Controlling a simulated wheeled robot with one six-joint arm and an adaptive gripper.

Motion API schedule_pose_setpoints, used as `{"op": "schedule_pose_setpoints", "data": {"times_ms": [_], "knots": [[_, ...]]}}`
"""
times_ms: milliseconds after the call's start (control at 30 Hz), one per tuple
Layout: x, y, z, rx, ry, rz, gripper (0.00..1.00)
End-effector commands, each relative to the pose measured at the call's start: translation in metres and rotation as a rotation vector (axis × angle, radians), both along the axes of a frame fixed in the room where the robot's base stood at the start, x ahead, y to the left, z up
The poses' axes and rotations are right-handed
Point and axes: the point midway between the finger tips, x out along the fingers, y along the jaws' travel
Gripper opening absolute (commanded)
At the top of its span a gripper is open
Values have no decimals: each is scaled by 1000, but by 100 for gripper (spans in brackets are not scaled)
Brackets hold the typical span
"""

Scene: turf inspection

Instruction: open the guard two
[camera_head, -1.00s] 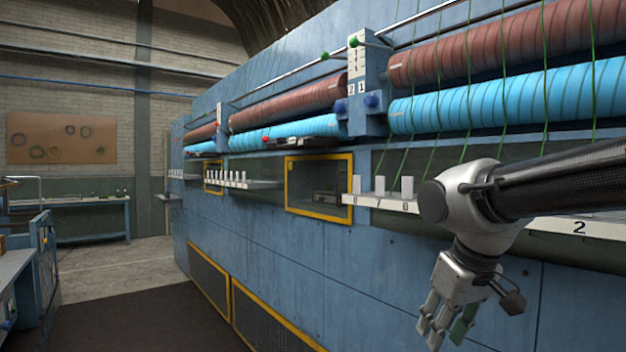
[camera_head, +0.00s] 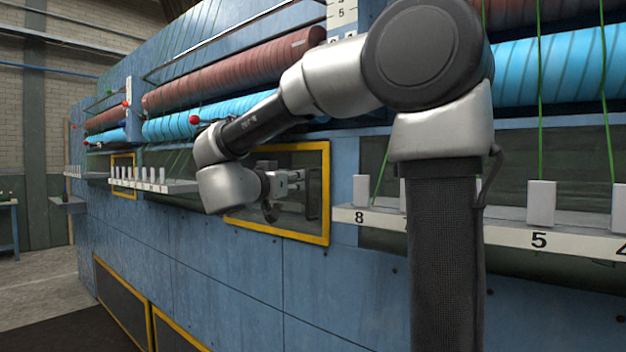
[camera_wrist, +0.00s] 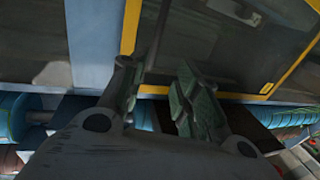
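The nearer yellow-framed guard (camera_head: 328,193) is set in the blue machine wall, with a dark see-through panel. It appears closed, and I see no number on it. A dark handle (camera_head: 313,207) sits near its right side. My gripper (camera_head: 298,180) is in front of the panel, pointing right, a little above and left of the handle. In the wrist view my gripper (camera_wrist: 158,95) has its fingers apart with nothing between them. The guard's yellow frame (camera_wrist: 130,27) shows there beyond the fingers. Contact with the handle cannot be made out.
A numbered white shelf (camera_head: 460,222) with white blocks juts out right of the guard. Another shelf (camera_head: 165,187) is to its left. A smaller yellow-framed guard (camera_head: 133,176) is farther along. Brown and blue rollers (camera_head: 545,75) run above. Floor at left is clear.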

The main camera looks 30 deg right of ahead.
Motion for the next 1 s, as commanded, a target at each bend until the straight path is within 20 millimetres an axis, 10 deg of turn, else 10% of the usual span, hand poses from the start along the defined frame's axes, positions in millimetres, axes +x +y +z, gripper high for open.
{"op": "schedule_pose_setpoints", "data": {"times_ms": [500,900,1000], "knots": [[26,-58,-5,2,26,-60,32],[33,-67,-4,1,25,-55,32],[33,-67,-4,1,25,-55,16]]}}
